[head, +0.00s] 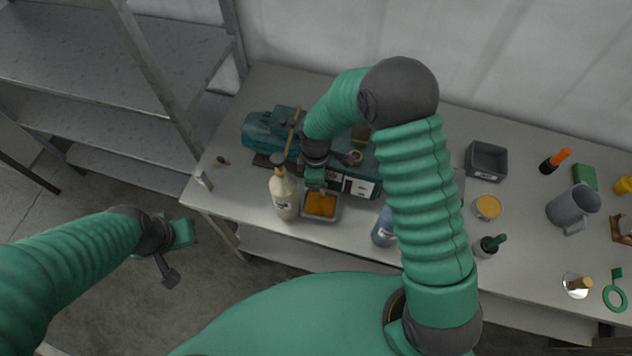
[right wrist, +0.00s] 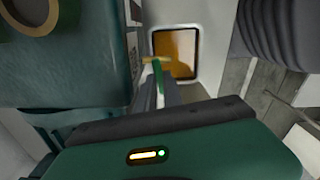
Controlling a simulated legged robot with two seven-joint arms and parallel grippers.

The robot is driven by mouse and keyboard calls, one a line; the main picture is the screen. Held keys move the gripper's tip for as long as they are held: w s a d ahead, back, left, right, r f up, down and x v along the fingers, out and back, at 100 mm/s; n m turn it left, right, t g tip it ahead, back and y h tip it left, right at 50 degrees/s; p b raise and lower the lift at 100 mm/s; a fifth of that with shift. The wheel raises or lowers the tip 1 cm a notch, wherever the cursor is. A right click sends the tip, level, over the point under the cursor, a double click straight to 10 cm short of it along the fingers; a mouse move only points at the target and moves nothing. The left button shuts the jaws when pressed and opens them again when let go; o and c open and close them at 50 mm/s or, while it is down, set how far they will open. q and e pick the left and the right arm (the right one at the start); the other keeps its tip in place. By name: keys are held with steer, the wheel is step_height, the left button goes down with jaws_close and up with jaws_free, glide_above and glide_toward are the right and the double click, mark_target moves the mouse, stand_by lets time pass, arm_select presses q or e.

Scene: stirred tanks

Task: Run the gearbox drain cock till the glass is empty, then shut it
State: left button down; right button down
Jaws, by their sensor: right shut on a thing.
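The teal gearbox with its motor (head: 262,130) lies on the bench, partly hidden by my right arm. A round brass-rimmed fitting on its front, perhaps the glass (head: 354,157), also shows in the right wrist view (right wrist: 32,14); its level cannot be read. My right gripper (head: 317,186) is at the gearbox's front, shut on the drain cock's green lever (right wrist: 158,78). The cock's brass end (right wrist: 155,60) points over a grey tray (head: 321,217) holding amber oil (right wrist: 175,50). I cannot make out a stream. My left gripper (head: 178,248) hangs away from the bench; its jaws are unclear.
A cream bottle (head: 283,194) stands just left of the tray. A blue-grey bottle (head: 383,230) stands to its right. An empty grey bin (head: 486,160), an amber-filled dish (head: 488,207) and a grey jug (head: 573,208) are farther right. Metal shelving (head: 110,70) stands left.

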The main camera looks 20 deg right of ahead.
steer(key=shift+w+r+m, duration=0.1)
steer(key=shift+w+m, duration=0.15)
steer(key=shift+m, duration=0.25)
steer(key=c, duration=1.5)
jaws_free()
